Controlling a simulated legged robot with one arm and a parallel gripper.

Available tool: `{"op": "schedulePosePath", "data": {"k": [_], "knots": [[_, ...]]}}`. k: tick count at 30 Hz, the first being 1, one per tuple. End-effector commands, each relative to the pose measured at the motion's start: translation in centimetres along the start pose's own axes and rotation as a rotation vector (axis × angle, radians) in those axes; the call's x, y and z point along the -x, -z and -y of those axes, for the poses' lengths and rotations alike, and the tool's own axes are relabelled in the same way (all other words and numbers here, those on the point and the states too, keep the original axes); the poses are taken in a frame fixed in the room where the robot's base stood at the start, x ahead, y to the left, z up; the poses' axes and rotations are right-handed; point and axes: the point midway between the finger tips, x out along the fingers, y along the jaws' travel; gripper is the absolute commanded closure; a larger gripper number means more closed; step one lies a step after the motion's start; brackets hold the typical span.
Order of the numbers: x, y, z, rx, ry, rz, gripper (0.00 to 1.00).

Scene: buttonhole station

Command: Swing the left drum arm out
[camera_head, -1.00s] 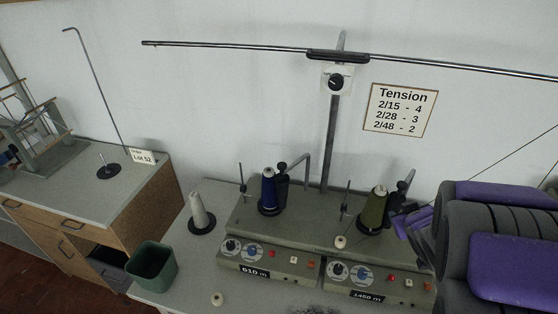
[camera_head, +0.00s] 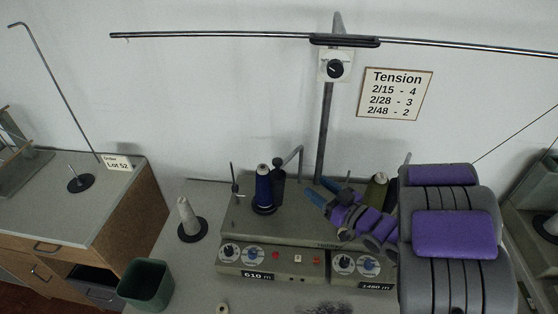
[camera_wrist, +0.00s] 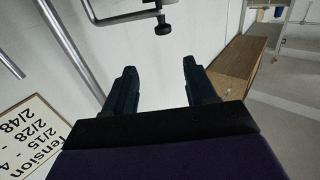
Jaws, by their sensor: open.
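The left drum arm (camera_head: 299,166) is a bent grey metal rod at the back of the left winding head. Its top runs left to a black knob (camera_head: 278,164) beside the blue yarn cone (camera_head: 264,188). My gripper (camera_head: 318,188) is open and empty, to the right of the rod and apart from it, with its blue fingers pointing left. In the wrist view, my gripper (camera_wrist: 158,66) has its fingers spread, and a bent rod (camera_wrist: 118,17) with a black knob (camera_wrist: 163,25) shows beyond the tips. My arm hides most of the right winding head.
An upright post (camera_head: 327,130) with a long crossbar (camera_head: 210,34) stands behind my gripper. An olive cone (camera_head: 376,188) is partly hidden by my arm. A grey cone (camera_head: 188,217) and a green bin (camera_head: 147,284) stand left. The wall behind carries a tension sign (camera_head: 395,94).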

Motion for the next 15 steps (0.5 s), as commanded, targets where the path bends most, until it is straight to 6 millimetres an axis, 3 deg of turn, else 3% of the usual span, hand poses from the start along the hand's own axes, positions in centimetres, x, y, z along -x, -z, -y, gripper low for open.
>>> {"op": "schedulePosePath", "data": {"k": [15], "knots": [[-9.7,-0.1,0.1,0.0,0.003,-0.002,0.44]]}}
